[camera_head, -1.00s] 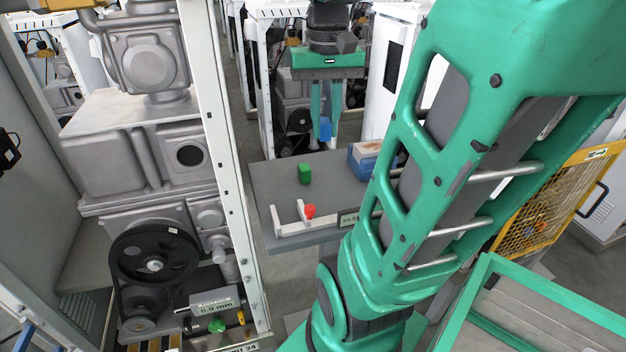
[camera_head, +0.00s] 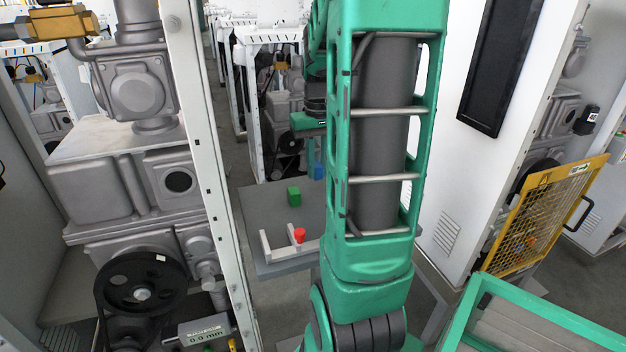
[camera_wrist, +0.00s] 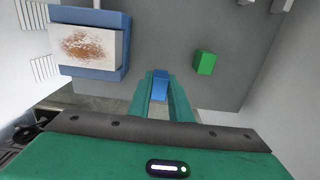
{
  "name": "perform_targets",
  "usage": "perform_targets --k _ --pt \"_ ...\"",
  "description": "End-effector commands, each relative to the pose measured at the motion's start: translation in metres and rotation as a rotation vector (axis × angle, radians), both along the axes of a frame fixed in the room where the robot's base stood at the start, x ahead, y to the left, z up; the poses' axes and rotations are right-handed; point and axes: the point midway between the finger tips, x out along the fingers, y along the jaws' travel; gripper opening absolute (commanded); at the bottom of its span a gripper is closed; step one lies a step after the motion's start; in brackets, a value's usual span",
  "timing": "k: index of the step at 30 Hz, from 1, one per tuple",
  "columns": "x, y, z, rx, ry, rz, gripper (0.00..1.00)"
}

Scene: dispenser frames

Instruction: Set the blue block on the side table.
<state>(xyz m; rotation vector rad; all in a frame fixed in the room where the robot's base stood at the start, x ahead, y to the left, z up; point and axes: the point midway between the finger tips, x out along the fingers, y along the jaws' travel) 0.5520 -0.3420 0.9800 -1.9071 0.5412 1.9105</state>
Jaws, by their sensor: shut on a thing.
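My gripper (camera_wrist: 160,78) is shut on the blue block (camera_wrist: 160,88) in the wrist view, with the block between its fingertips. In the head view the blue block (camera_head: 319,170) shows beside my arm, which hides most of the gripper. The side table (camera_head: 258,205) is a grey top; it fills much of the wrist view (camera_wrist: 185,30). The block is held near the table's edge in the wrist view. Its height above the top is hard to tell.
A green block (camera_wrist: 205,62) stands on the table, also in the head view (camera_head: 294,195). A blue tray (camera_wrist: 122,60) holds a white brown-topped pad (camera_wrist: 88,47). A pale bracket (camera_head: 275,252) with a red piece (camera_head: 300,235) lies at the near edge. White cabinets flank the table.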

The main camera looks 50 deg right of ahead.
Motion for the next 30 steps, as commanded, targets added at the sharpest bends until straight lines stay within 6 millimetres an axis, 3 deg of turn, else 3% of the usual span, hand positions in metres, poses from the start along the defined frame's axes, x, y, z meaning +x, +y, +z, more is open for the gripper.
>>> perform_targets --k 10,22,23,24,25,30 --pt "0.001 0.000 -0.038 0.001 0.001 0.001 0.00" --pt "0.001 0.001 -0.043 0.000 0.000 0.003 0.00" --pt "0.001 0.001 -0.043 0.000 0.000 0.003 0.23" --pt "0.001 0.001 -0.042 0.000 0.000 0.003 0.33" --pt "0.001 0.001 -0.042 0.000 0.000 0.003 0.37" --pt "0.001 0.001 -0.042 -0.001 -0.001 0.003 0.37"
